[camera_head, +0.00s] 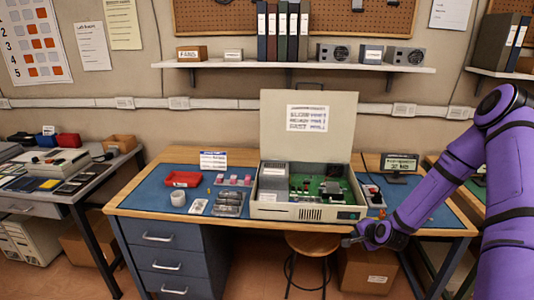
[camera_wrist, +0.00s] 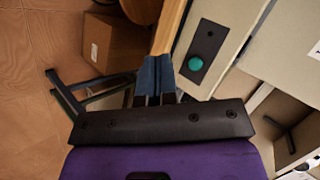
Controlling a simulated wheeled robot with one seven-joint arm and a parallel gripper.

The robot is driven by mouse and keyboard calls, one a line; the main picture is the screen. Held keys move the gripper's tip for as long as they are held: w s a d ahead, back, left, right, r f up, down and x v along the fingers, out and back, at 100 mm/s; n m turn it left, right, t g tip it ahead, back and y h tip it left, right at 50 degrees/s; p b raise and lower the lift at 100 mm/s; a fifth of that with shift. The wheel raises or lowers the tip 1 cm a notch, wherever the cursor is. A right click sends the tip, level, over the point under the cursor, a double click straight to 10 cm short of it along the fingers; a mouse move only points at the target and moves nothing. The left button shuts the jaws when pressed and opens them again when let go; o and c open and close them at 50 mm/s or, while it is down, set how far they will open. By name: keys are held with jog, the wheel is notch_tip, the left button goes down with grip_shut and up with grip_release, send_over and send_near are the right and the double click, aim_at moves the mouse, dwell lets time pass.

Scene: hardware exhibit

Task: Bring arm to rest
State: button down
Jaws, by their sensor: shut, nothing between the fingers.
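My purple arm (camera_head: 455,170) comes in from the right in the head view and reaches down toward the front edge of the workbench. My gripper (camera_head: 347,241) is at that front edge, just below and in front of the open computer case (camera_head: 305,212). In the wrist view my gripper (camera_wrist: 154,82) is shut, with its fingers together and nothing held. It points at the bench edge, beside the case's front panel with a green button (camera_wrist: 195,64). I cannot tell whether the fingers touch the bench.
The workbench (camera_head: 130,205) carries a red tray (camera_head: 183,179), a white cup (camera_head: 178,198) and small parts on a blue mat. A stool (camera_head: 312,244) and a cardboard box (camera_head: 368,270) stand below. A second table (camera_head: 60,190) is at the left.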

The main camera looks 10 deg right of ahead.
jog(key=s+a+r+n+g+h, duration=0.1)
jog(key=s+a+r+n, duration=0.15)
jog(key=r, duration=0.85)
jog(key=s+a+r+n+g, duration=0.1)
jog(key=s+a+r+n, duration=0.2)
jog(key=r, duration=0.7)
jog(key=s+a+r+n+g+h, duration=0.15)
jog(key=r+n, duration=0.25)
jog(key=r, duration=0.7)
jog(key=s+a+r+n, duration=0.1)
jog(key=s+a+r, duration=0.1)
jog(key=s+r, duration=0.3)
jog(key=s+a+r+n+y, duration=0.1)
jog(key=s+a+r+n, duration=0.1)
jog(key=s, duration=1)
jog(key=s+a+r+n+g, duration=0.1)
jog(key=s+a+r, duration=0.2)
jog(key=s+r, duration=0.4)
jog(key=shift+s+a+r+n, duration=0.2)
jog(key=shift+s+r+n, duration=0.15)
jog(key=shift+s, duration=0.4)
